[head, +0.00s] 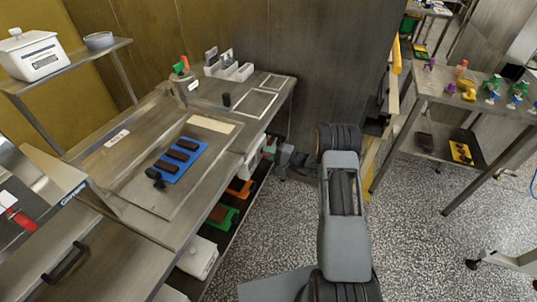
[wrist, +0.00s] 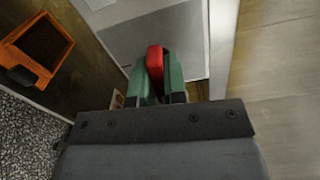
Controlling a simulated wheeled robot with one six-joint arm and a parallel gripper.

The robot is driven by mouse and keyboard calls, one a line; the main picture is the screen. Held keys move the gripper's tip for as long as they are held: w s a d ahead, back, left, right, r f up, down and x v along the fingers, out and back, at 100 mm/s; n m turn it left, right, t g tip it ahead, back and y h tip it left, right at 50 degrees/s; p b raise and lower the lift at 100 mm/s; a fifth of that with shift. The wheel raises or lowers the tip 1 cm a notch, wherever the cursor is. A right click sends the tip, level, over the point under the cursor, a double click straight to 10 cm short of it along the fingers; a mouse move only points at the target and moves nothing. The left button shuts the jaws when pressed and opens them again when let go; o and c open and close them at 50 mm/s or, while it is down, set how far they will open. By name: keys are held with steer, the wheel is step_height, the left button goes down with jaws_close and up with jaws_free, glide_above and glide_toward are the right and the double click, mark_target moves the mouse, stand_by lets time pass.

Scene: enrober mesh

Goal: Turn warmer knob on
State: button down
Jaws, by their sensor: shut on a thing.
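The red warmer knob (wrist: 155,58) shows in the wrist view, in front of a pale grey panel (wrist: 165,38). My gripper (wrist: 158,82) has green fingers, one on each side of the knob, and is shut on it. In the head view my gripper (head: 283,157) is low at the right end of the steel table, beside a white unit (head: 250,160) under the tabletop. The knob is hard to make out in the head view. The knob's base is partly hidden by the fingers, and I cannot tell its setting.
The steel table (head: 215,180) stands left of my arm, with a blue mat (head: 166,176) holding dark bars. An orange tray (wrist: 35,48) is left of my gripper in the wrist view. A second table (head: 430,90) stands right. The speckled floor between is mostly clear.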

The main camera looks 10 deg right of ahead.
steer(key=m+b, duration=0.2)
steer(key=m, duration=0.1)
steer(key=shift+a+f, duration=0.1)
steer(key=m+b, duration=0.2)
steer(key=m, duration=0.7)
steer(key=shift+r, duration=0.25)
steer(key=shift+w+r+m, duration=0.1)
steer(key=shift+m, duration=2)
